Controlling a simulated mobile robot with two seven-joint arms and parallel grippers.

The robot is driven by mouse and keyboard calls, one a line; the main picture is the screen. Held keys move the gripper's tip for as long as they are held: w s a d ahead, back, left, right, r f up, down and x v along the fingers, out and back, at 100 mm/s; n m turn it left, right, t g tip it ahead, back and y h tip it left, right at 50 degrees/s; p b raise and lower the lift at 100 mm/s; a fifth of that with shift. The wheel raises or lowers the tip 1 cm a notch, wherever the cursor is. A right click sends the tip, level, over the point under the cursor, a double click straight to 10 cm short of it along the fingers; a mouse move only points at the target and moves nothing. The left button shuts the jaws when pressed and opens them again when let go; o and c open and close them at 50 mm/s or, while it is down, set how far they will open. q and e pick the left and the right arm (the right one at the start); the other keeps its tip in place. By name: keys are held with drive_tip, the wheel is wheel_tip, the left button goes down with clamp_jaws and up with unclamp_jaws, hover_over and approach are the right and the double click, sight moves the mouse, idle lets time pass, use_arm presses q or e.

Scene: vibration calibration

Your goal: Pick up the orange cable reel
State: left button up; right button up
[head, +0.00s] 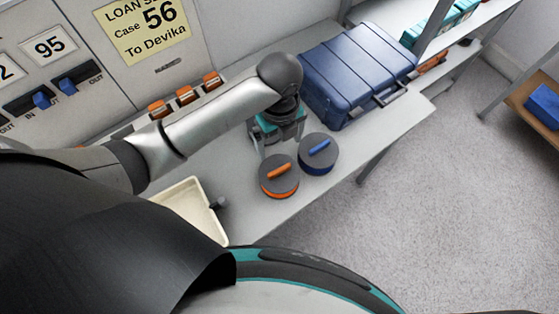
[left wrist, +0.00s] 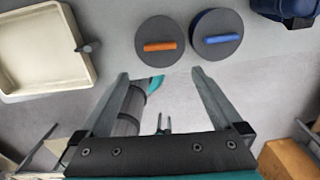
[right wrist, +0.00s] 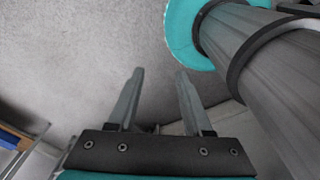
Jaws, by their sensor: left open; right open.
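The orange cable reel (head: 279,183) is a round dark-topped drum with an orange side and an orange bar handle, lying flat on the grey table near its front edge. In the left wrist view the reel (left wrist: 160,34) lies beyond the fingertips, roughly centred between them. My left gripper (head: 279,149) is open and empty, above the table just behind the reel. My right gripper (right wrist: 160,72) is open and empty above the grey carpet; it does not show in the head view.
A similar blue reel (head: 318,160) sits close to the right of the orange one. A blue case (head: 355,65) stands behind at the right. A cream tray (head: 183,205) is at the front left. Several orange-capped cylinders (head: 185,95) line the panel's foot.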

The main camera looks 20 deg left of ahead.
use_arm(q)
wheel_tip(320, 180, down, 4)
hover_over(280, 169)
drive_tip(key=f, duration=0.2)
drive_tip(key=s+f+b, duration=0.1)
drive_tip(key=f, duration=0.1)
drive_tip(key=shift+w+f, duration=0.15)
drive_tip(key=shift+f, duration=0.55)
drive_tip(key=shift+w+a+f+b, duration=0.15)
drive_tip(key=shift+f+b, duration=0.25)
drive_tip(key=shift+f, duration=2)
use_arm(e)
drive_tip(key=shift+s+d+f, duration=0.15)
drive_tip(key=shift+s+f, duration=0.15)
drive_tip(key=shift+f, duration=0.2)
drive_tip(key=shift+s+d+f, duration=0.15)
drive_tip(key=shift+s+f, duration=0.15)
drive_tip(key=shift+f, duration=0.15)
use_arm(q)
drive_tip(key=shift+c, duration=0.2)
drive_tip(key=shift+w+r, duration=0.1)
drive_tip(key=shift+w, duration=0.05)
clamp_jaws()
use_arm(e)
drive_tip(key=shift+s, duration=0.1)
